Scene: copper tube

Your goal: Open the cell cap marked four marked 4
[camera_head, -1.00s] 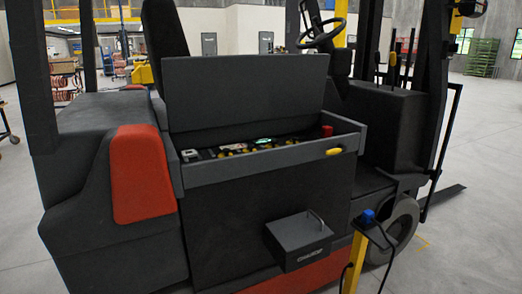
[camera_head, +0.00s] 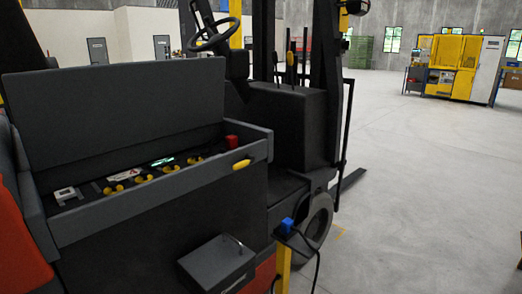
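An open battery compartment (camera_head: 155,205) lies in the side of a dark forklift at the left. Its grey lid (camera_head: 115,110) stands raised behind it. Several yellow cell caps (camera_head: 195,159) sit in a row inside, another cap (camera_head: 115,188) being nearer the left end. The number markings are too small to read, so I cannot tell which cap is marked 4. A white and grey device (camera_head: 65,195) sits at the left end, a lit green piece (camera_head: 162,161) in the middle, and a red part (camera_head: 231,142) at the right end. Neither gripper is in view.
A yellow handle (camera_head: 241,164) is on the compartment's front rim. A dark box (camera_head: 217,264) juts from the forklift's side below. A yellow post with a blue plug (camera_head: 286,226) and a cable stands beside it. Grey floor (camera_head: 430,190) is open at right; a yellow machine (camera_head: 453,65) stands far back.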

